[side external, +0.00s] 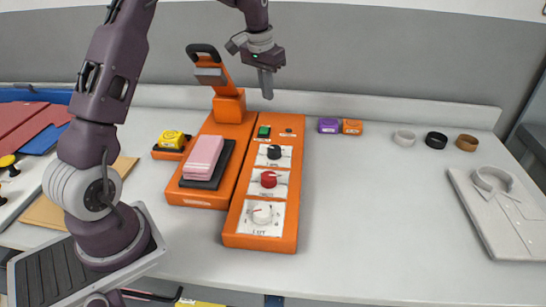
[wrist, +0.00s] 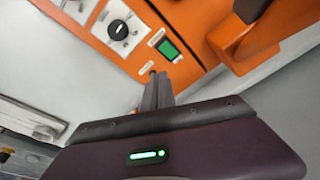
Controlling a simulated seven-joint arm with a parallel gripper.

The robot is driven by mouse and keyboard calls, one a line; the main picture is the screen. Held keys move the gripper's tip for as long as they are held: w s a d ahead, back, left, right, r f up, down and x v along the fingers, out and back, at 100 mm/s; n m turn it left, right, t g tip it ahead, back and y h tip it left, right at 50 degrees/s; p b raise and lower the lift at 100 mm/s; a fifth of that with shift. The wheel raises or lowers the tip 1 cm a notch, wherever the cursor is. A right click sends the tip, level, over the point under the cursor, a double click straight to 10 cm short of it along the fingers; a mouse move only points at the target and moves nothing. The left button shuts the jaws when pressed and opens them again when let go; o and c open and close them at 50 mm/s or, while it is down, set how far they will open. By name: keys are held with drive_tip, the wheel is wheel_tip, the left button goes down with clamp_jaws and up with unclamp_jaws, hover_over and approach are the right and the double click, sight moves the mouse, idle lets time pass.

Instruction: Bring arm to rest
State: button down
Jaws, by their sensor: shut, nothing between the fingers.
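My gripper (side external: 267,94) is raised above the back end of the orange control panel (side external: 273,223) in the side view. Its fingers point down, are shut with nothing between them, and look clear of the panel.
The orange press (side external: 235,105) stands left of my gripper with its handle up. A folded pink cloth (side external: 203,157) lies on its dark pad. Purple (side external: 328,125) and orange (side external: 352,127) blocks, several rings and a folded grey shirt (side external: 498,210) are right. The right-middle counter is clear.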

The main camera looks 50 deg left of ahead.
drive_tip(key=s+d+r+m+t, duration=0.1)
drive_tip(key=s+d+r+t, duration=0.1)
drive_tip(key=s+d+r, duration=1.15)
drive_tip(key=s+d+f, duration=0.2)
drive_tip(key=s+d, duration=0.2)
drive_tip(key=s, duration=0.5)
drive_tip(key=s+d+f+m+t, duration=0.1)
drive_tip(key=s+d, duration=0.3)
drive_tip(key=s, duration=0.6)
drive_tip(key=shift+f+m+t+h, duration=0.3)
drive_tip(key=shift+f, duration=0.45)
drive_tip(key=shift+d, duration=0.1)
